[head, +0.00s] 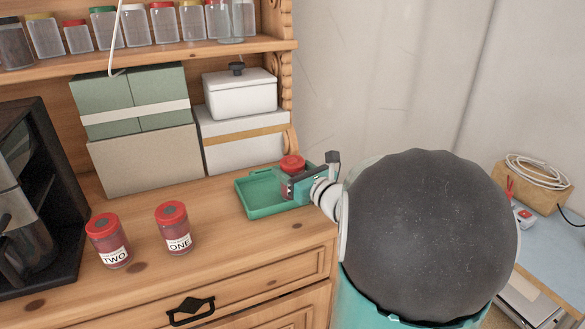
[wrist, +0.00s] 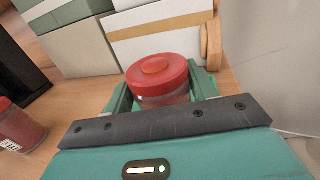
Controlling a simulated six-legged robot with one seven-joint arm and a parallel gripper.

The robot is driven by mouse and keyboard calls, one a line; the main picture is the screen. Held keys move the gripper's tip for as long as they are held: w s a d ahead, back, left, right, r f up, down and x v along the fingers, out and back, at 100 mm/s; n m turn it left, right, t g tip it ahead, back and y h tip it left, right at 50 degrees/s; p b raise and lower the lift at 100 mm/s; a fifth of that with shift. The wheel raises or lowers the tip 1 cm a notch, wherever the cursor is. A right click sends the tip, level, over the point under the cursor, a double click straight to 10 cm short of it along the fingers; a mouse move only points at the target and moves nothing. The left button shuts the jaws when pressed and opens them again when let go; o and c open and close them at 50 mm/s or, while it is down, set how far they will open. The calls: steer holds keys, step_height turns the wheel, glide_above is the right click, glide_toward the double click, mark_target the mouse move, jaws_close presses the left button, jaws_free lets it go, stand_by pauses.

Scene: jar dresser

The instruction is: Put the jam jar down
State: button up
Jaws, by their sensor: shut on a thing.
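A jam jar with a red lid (head: 292,163) is at the green tray (head: 262,211) on the right end of the dresser top. My gripper (head: 300,186) is shut on this jar; the wrist view shows the jar (wrist: 158,80) between the two green fingers (wrist: 160,92). The jar looks upright. Its lower part is hidden by my gripper, so I cannot tell whether its base touches the tray. Two more red-lidded jars, labelled TWO (head: 108,241) and ONE (head: 174,229), stand on the dresser top left of the tray.
Green boxes (head: 133,101), a beige box (head: 145,160) and a white box (head: 242,140) stand behind. A black coffee machine (head: 30,200) is at the left. Jars line the shelf (head: 150,52) above. The wood between jar ONE and the tray is clear.

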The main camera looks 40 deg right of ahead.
steer(key=shift+f, duration=0.1)
steer(key=o, duration=1.2)
steer(key=shift+f, duration=0.1)
steer(key=shift+o, duration=0.2)
